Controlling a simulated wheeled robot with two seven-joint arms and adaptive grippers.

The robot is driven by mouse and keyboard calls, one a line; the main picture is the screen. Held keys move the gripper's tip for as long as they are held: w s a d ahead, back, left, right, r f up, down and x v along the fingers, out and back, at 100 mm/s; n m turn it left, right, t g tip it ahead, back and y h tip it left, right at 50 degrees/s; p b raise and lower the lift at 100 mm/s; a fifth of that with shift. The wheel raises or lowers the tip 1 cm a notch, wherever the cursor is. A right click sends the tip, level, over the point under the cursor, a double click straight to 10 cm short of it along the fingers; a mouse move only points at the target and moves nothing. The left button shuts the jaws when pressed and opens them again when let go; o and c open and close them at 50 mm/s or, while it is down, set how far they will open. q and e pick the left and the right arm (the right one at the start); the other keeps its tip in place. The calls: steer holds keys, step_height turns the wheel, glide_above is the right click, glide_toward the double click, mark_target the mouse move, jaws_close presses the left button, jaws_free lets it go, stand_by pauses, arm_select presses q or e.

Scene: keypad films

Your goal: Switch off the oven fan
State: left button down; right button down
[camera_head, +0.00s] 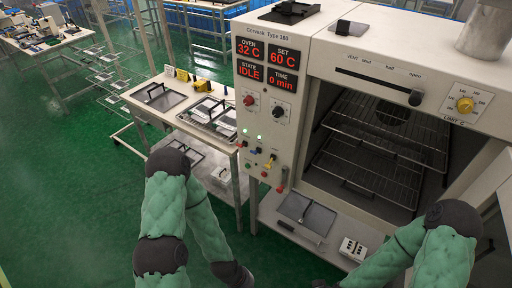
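The oven (318,62) stands at the right with its chamber open to view. Its displays (267,64) read oven 32 C, set 60 C, state idle, time 0 min. Below are a red knob (249,100) and a black knob (278,112). Two small green lights (259,137) are lit. Under them sit an orange-red switch (242,144), a blue one (257,150) and a yellow one (271,160). Their labels are too small to read, so I cannot tell which is the fan's. Both my arms reach toward the bottom edge, away from the panel; neither gripper's fingers show.
Wire racks (385,135) fill the chamber. A vent slider (416,97) and yellow dial (464,104) are above. A low shelf (340,238) holds a tray (306,213) and a white block (352,249).

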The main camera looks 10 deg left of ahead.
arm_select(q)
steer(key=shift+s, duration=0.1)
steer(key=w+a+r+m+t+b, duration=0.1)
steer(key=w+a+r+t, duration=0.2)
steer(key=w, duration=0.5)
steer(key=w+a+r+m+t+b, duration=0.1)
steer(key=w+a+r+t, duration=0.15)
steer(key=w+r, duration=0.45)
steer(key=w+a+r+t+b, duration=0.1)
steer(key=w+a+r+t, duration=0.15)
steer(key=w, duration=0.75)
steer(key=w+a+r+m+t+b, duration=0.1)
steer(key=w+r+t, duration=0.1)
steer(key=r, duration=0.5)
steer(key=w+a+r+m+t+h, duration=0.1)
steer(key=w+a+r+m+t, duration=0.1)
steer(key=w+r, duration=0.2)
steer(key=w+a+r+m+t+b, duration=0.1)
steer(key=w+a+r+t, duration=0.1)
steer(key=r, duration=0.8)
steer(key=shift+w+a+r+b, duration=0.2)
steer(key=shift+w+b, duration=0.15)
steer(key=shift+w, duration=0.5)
